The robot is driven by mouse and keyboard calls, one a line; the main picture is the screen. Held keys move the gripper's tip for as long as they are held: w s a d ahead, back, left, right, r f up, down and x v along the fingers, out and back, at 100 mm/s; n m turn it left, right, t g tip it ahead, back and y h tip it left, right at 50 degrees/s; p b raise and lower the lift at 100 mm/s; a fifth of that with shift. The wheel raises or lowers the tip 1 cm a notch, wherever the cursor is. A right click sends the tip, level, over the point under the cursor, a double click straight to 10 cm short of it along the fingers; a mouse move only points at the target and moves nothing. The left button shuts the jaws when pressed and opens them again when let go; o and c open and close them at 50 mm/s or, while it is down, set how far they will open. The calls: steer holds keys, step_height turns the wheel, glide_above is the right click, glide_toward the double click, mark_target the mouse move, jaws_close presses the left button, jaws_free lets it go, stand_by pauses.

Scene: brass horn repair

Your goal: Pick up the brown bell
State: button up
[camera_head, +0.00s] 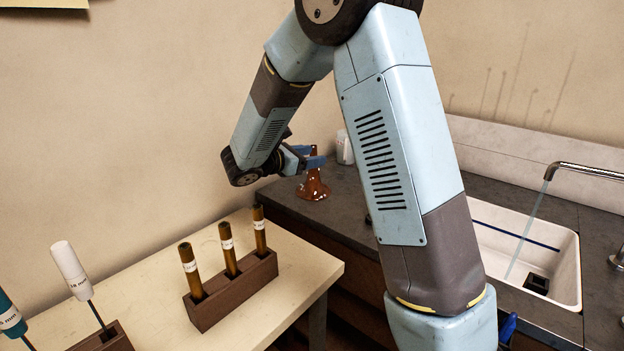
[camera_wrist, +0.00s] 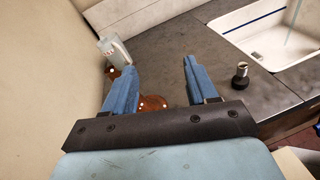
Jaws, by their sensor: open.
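The brown bell (camera_head: 313,188) is glossy and stands on the dark counter near the wall, its flared base showing below my gripper (camera_head: 314,159). In the head view my blue fingers are level with the bell's upper part and hide some of it. In the wrist view the gripper (camera_wrist: 160,66) is open with a wide gap between the fingers. The bell (camera_wrist: 153,104) shows there beside and behind the left finger, which hides much of it. I cannot tell whether a finger touches it.
A small dark-based item (camera_wrist: 241,77) is on the counter, right of my fingers. A sink (camera_head: 545,262) with running water is at right. A brown rack (camera_head: 231,293) of upright handles stands on the pale table (camera_head: 160,285).

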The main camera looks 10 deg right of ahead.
mark_target(314, 152)
steer(key=w+a+f+n+t, duration=0.3)
steer(key=w+a+f+n, duration=0.1)
steer(key=w+a, duration=0.15)
steer(key=shift+w+a+f+x, duration=0.1)
steer(key=shift+x, duration=2.05)
steer(key=shift+w+a+f+x, duration=0.1)
steer(key=shift+w+x, duration=0.05)
steer(key=shift+x, duration=2)
steer(key=shift+w+a+f+x, duration=0.1)
steer(key=shift+x, duration=2)
jaws_close()
